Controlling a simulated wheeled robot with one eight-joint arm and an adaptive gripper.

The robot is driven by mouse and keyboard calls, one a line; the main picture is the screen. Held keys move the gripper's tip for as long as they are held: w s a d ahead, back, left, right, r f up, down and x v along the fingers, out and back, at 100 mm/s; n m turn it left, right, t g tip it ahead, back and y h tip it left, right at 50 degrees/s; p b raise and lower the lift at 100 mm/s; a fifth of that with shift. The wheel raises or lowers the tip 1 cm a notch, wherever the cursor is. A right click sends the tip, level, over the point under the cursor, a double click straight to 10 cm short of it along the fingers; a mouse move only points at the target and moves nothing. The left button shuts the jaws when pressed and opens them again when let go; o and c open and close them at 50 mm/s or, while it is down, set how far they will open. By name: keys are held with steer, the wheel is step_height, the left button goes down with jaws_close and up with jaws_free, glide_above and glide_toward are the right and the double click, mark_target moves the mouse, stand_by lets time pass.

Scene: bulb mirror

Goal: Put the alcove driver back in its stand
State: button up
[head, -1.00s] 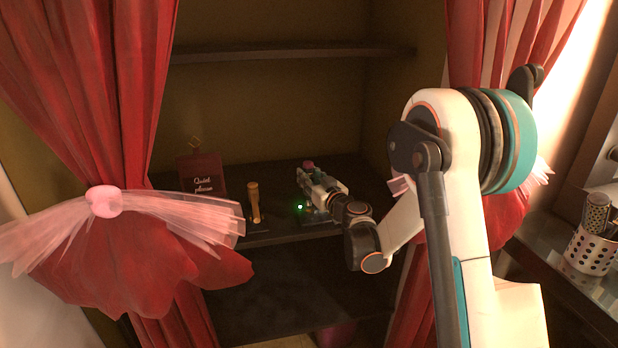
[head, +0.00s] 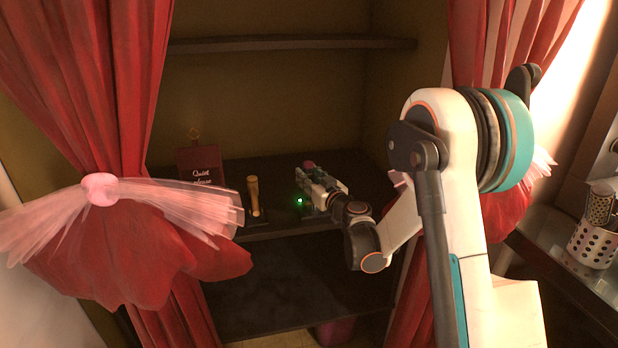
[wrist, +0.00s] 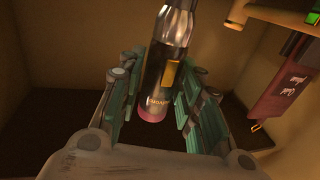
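A dark and silver cylinder with a pink end and a small yellow patch, which I take for the alcove driver (wrist: 165,62), stands between the fingers of my gripper (wrist: 162,85) in the wrist view. The fingers look closed on both its sides. In the head view its pink end (head: 308,166) shows upright above my gripper (head: 322,188) over the shelf. A green light (head: 299,201) glows just below and left of the gripper; it may belong to the stand, whose body is mostly hidden. I cannot tell whether the driver's lower end touches anything.
A brass-coloured post (head: 254,197) on a dark base stands left of my gripper, near a red sign (head: 202,165). The shelf (head: 285,226) lies in an alcove between red curtains (head: 120,130), with an upper shelf (head: 290,45) above. A perforated white holder (head: 592,245) stands far right.

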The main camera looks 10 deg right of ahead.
steer(key=shift+o, duration=0.7)
steer(key=shift+s, duration=0.15)
steer(key=v, duration=1.1)
steer(key=shift+s, duration=0.4)
steer(key=shift+d, duration=0.15)
